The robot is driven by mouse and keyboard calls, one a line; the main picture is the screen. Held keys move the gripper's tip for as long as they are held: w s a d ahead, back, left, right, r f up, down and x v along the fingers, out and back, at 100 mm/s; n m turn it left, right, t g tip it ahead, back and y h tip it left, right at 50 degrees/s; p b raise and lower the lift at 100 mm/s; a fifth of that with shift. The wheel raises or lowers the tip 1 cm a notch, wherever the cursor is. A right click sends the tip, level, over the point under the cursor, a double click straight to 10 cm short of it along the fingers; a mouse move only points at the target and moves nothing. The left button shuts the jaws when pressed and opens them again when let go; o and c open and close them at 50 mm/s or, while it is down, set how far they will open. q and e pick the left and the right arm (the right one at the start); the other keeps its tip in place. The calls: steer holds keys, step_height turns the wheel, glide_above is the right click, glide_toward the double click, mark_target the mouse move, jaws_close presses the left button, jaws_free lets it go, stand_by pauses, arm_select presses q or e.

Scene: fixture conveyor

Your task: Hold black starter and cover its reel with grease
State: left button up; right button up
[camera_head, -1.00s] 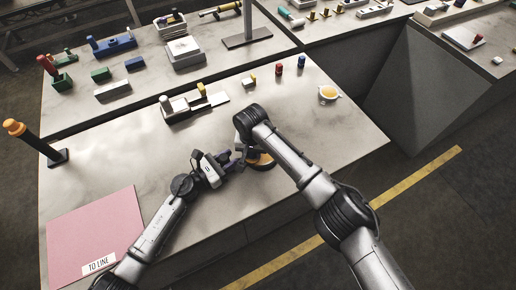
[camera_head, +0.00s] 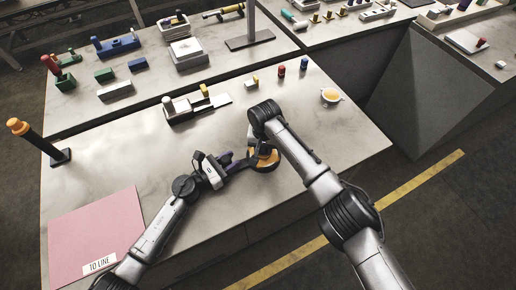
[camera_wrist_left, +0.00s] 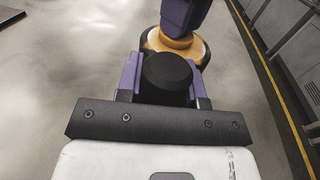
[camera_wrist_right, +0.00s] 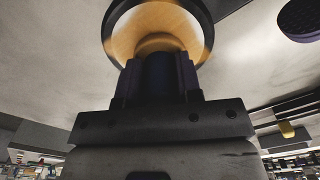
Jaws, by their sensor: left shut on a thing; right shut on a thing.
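The black starter (camera_head: 266,159) shows as a round black rim around an orange-yellow reel, above the near table edge. In the left wrist view the reel (camera_wrist_left: 175,41) lies just beyond a black round knob (camera_wrist_left: 167,72). My left gripper (camera_wrist_left: 166,88) is shut on that knob. My right gripper (camera_wrist_right: 157,78) is shut on a dark thing, mostly hidden between its fingers. The right fingertips are over the reel, which fills the top middle of the right wrist view; exact contact cannot be told. A white bowl (camera_head: 331,95) with yellow-orange contents stands at the table's right.
A pink mat (camera_head: 96,230) marked TO LINE lies at the left front. A black post with an orange top (camera_head: 36,140) stands at the left edge. A fixture (camera_head: 197,108) and small red and blue pegs line the back of this table. The front middle is bare.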

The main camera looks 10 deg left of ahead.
steer(key=shift+w+d+f, duration=0.1)
steer(key=shift+w+d, duration=0.4)
steer(key=shift+d, duration=0.4)
steer(key=shift+w+d+f, duration=0.1)
steer(key=shift+w+d, duration=0.4)
steer(key=shift+d, duration=0.4)
steer(key=shift+s+a, duration=0.45)
steer(key=shift+a, duration=0.3)
steer(key=shift+s+a, duration=0.4)
steer(key=shift+a, duration=0.3)
steer(key=shift+s+a+r, duration=0.1)
steer(key=shift+s+a, duration=0.3)
steer(key=shift+a, duration=0.35)
steer(key=shift+s+a, duration=0.4)
steer(key=shift+a, duration=0.3)
steer(key=shift+s+a+r, duration=0.1)
steer(key=shift+s+a, duration=0.3)
steer(key=shift+a, duration=0.35)
steer(key=shift+r, duration=3)
steer(key=shift+r, duration=0.1)
